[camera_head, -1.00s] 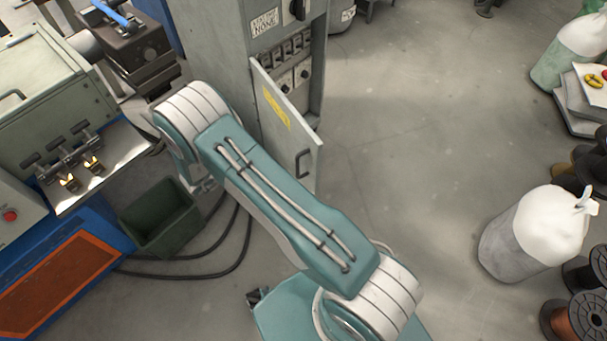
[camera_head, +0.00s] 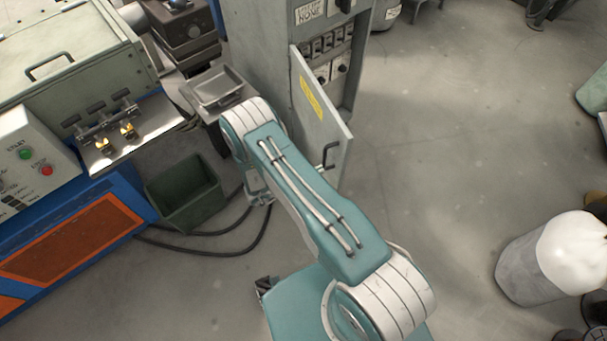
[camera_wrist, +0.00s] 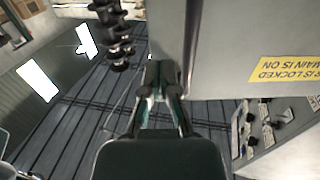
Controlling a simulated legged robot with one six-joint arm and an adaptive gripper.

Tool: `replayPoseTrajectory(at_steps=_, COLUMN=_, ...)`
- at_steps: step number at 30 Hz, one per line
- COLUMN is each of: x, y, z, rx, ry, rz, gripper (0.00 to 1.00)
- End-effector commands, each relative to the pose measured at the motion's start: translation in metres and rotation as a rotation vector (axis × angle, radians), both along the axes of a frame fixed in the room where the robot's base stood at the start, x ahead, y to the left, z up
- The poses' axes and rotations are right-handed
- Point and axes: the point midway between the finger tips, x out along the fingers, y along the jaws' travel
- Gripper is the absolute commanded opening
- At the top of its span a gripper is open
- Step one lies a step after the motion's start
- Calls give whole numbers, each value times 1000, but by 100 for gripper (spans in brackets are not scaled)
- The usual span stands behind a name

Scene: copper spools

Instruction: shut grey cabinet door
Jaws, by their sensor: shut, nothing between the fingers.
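The grey cabinet (camera_head: 262,60) stands at the upper middle of the head view. Its grey door (camera_head: 318,115) is swung open, with a yellow label and a dark handle (camera_head: 327,156) near its free edge. In the wrist view the door (camera_wrist: 235,45) fills the upper right, its yellow label upside down. My gripper (camera_wrist: 162,88) is shut and empty, its fingertips close to the door's lower edge in the wrist view; I cannot tell whether they touch it. In the head view my arm lies left of the door and the gripper is hidden.
A green bin (camera_head: 186,195) and black cables on the floor lie left of my arm. A machine (camera_head: 65,60) with a blue and orange base stands at the left. A white-topped sack (camera_head: 555,258) stands at the right. The floor right of the door is clear.

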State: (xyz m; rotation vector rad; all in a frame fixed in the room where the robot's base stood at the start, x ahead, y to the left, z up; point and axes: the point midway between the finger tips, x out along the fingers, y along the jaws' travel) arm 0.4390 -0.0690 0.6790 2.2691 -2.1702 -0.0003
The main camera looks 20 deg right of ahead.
Motion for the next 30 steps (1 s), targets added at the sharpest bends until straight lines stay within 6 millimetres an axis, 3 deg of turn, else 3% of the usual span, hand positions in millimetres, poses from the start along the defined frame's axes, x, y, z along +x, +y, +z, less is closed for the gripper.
replayPoseTrajectory(at_steps=3, x=0, y=-23, z=0, rx=0, ry=0, rz=-5, gripper=0)
replayPoseTrajectory(at_steps=9, x=2, y=-49, z=0, rx=-1, ry=0, rz=-2, gripper=0)
replayPoseTrajectory(at_steps=25, x=2, y=-58, z=0, rx=0, ry=0, rz=1, gripper=0)
replayPoseTrajectory(at_steps=30, x=-1, y=-71, z=0, rx=0, ry=1, rz=8, gripper=0)
